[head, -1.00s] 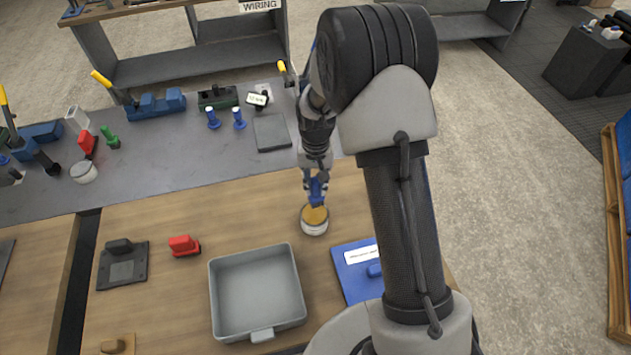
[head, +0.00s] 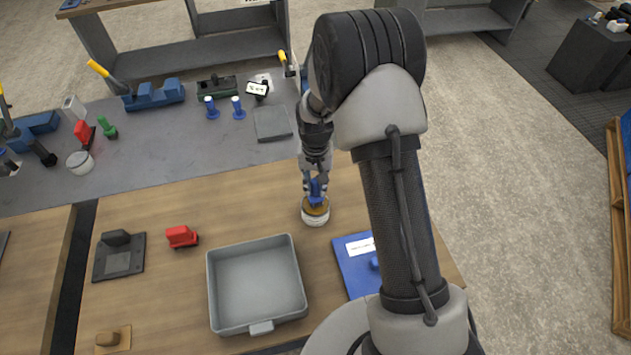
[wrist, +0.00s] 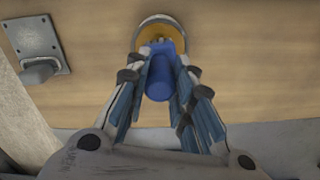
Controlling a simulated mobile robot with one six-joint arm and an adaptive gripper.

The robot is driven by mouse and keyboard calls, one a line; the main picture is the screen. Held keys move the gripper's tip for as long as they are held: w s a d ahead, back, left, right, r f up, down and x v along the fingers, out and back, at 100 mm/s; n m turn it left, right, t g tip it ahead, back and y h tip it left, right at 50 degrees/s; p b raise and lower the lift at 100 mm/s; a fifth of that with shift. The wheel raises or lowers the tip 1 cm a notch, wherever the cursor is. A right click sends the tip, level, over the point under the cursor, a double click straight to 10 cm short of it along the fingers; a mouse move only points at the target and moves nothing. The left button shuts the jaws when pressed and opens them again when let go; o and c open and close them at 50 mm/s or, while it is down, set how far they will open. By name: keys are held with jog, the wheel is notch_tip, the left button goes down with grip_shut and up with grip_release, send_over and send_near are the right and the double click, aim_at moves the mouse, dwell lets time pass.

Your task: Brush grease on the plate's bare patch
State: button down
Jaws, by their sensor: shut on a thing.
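My gripper (head: 316,187) is shut on a blue-handled brush (head: 316,197), which points down into a round white tub (head: 316,217) of amber grease. The wrist view shows the brush (wrist: 161,75) between the fingers (wrist: 162,70), its tip over the grease in the tub (wrist: 160,28). I cannot tell how deep the bristles are. A dark plate (head: 104,268) with a raised block and a lighter square patch lies well to the left on the wooden bench.
A grey tray (head: 258,326) stands in front of the tub. A red block (head: 181,236) sits between the plate and the tub. A blue board (head: 358,270) lies at right, partly behind my arm. Behind is a grey bench top (head: 170,150) with tools.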

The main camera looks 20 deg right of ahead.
jog(key=shift+f+b, duration=0.55)
dwell(2.2)
jog(key=shift+r+p, duration=2.1)
jog(key=shift+r, duration=1.5)
jog(key=shift+s+f, duration=0.1)
jog(key=shift+f, duration=0.05)
